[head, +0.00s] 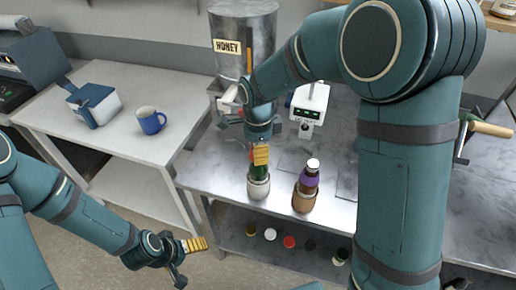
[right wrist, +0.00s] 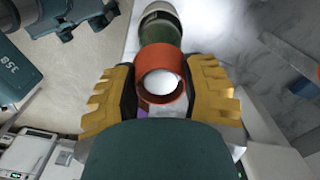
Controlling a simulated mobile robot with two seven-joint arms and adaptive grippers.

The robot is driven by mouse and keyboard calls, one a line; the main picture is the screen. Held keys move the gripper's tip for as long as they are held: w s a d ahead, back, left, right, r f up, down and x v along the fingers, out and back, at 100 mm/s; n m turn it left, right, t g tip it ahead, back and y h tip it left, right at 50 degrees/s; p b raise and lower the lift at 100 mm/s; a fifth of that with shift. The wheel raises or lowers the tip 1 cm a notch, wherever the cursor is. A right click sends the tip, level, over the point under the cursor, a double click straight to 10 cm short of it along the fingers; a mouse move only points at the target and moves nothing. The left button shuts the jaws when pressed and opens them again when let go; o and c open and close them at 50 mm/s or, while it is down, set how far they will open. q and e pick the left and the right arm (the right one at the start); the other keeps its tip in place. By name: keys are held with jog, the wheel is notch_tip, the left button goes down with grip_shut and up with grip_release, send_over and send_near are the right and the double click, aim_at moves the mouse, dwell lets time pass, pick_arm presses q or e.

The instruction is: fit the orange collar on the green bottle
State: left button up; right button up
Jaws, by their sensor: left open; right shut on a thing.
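The green bottle (head: 259,172) stands upright in a pale grey holder (head: 258,189) near the counter's front edge. My right gripper (head: 261,155) is directly above it, pointing down and hiding its top. In the right wrist view, the yellow fingers of this gripper are shut on the orange collar (right wrist: 163,60). A white cap (right wrist: 161,84) shows inside the collar's ring, and the green bottle (right wrist: 160,32) extends beyond it. I cannot tell how far down the bottle the collar sits. My left gripper (head: 190,247) is open and empty, low at the left, away from the counter.
A brown bottle with a purple collar (head: 309,179) and white cap stands just right of the green bottle. A honey tank (head: 245,45) and a small device with a display (head: 308,108) are behind. A blue-white mug (head: 148,120) is on the left table. Several round items lie on the lower shelf.

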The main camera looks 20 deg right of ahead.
jog(key=shift+f+b, duration=0.35)
jog(key=shift+f, duration=0.35)
dwell(0.3)
dwell(0.3)
jog(key=o, duration=0.8)
jog(key=shift+c, duration=0.2)
jog(key=o, duration=0.4)
jog(key=shift+c, duration=0.2)
jog(key=shift+r+p, duration=0.3)
jog(key=shift+r+p, duration=0.3)
jog(key=shift+r, duration=0.05)
jog(key=shift+r+p, duration=0.9)
jog(key=shift+r, duration=0.1)
